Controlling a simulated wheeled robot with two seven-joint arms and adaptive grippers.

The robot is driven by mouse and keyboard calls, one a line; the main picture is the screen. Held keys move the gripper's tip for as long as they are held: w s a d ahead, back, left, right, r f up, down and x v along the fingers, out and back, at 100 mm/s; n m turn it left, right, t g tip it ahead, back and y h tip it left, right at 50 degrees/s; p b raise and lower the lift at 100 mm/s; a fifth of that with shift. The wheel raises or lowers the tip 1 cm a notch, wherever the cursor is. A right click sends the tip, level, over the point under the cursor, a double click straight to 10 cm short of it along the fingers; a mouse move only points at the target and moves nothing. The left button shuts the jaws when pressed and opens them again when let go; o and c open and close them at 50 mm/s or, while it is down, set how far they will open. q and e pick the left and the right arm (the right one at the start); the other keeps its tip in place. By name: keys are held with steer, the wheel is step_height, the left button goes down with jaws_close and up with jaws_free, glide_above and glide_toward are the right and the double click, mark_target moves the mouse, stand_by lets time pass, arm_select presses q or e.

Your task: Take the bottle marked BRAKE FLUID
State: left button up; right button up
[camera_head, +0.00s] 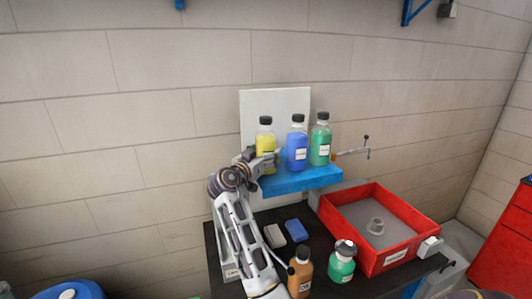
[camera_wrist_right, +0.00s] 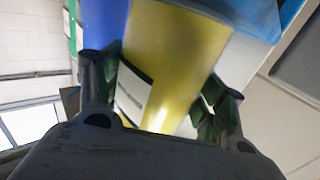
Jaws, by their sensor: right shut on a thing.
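A yellow bottle (camera_head: 265,143) with a black cap stands upright at the left end of a small blue shelf (camera_head: 300,180). My right gripper (camera_head: 262,160) reaches it from the left and is shut on it. In the right wrist view the yellow bottle (camera_wrist_right: 178,62) fills the space between the two fingers of my right gripper (camera_wrist_right: 160,85). Its white label is tilted in that view and too blurred to read, so I cannot tell if it says BRAKE FLUID. My left gripper is not in view.
A blue bottle (camera_head: 297,147) and a green bottle (camera_head: 320,143) stand close on the right on the shelf. Below, the dark bench holds a brown bottle (camera_head: 300,274), another green bottle (camera_head: 341,266), two small blocks and a red bin (camera_head: 395,252) with a grey part inside.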

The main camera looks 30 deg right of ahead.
mark_target(263, 127)
steer(key=shift+r, duration=0.25)
steer(key=shift+r+b, duration=0.3)
steer(key=shift+r, duration=0.6)
steer(key=shift+r+b, duration=0.7)
steer(key=shift+r, duration=3.25)
